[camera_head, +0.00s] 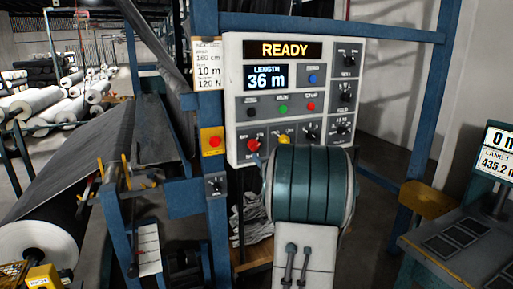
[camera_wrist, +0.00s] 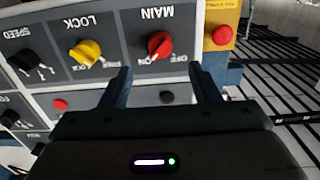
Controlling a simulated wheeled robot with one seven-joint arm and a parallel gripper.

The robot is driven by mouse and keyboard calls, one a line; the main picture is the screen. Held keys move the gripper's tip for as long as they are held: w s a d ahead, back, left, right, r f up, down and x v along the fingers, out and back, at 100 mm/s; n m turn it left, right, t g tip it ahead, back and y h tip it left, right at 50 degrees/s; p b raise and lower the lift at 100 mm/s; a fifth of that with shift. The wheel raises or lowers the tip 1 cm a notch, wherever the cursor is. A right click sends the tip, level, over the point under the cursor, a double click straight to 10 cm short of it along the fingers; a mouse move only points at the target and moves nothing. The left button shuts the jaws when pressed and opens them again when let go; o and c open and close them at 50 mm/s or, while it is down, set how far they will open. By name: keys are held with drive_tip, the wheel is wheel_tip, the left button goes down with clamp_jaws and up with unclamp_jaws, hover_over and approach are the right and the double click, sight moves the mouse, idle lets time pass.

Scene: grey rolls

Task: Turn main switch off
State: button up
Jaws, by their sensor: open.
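The main switch is a red rotary knob (camera_head: 253,145) at the lower left of the white control panel (camera_head: 234,100). In the wrist view, which is upside down, the red knob (camera_wrist: 159,45) sits under "MAIN", with "ON" and "OFF" marks beside it. Its handle appears turned toward "ON". My gripper (camera_wrist: 161,78) is open and empty. Its two fingers point at the panel on either side of the knob's line, apart from the knob. In the head view my arm hides most of the gripper.
A yellow lock knob (camera_wrist: 88,52) and black speed knob (camera_wrist: 24,60) are beside the main switch. A red button on a yellow box (camera_head: 212,141) is left of the panel. The panel display (camera_head: 284,50) reads "READY". A blue frame post (camera_head: 207,80) stands close by.

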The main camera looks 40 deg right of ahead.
sight(256, 148)
drive_tip(key=p+x, duration=0.1)
drive_tip(key=x, duration=0.7)
drive_tip(key=shift+w+d+p, duration=0.1)
drive_tip(key=shift+w+p, duration=0.2)
drive_tip(key=shift+w, duration=0.1)
drive_tip(key=shift+c, duration=0.3)
drive_tip(key=c, duration=0.9)
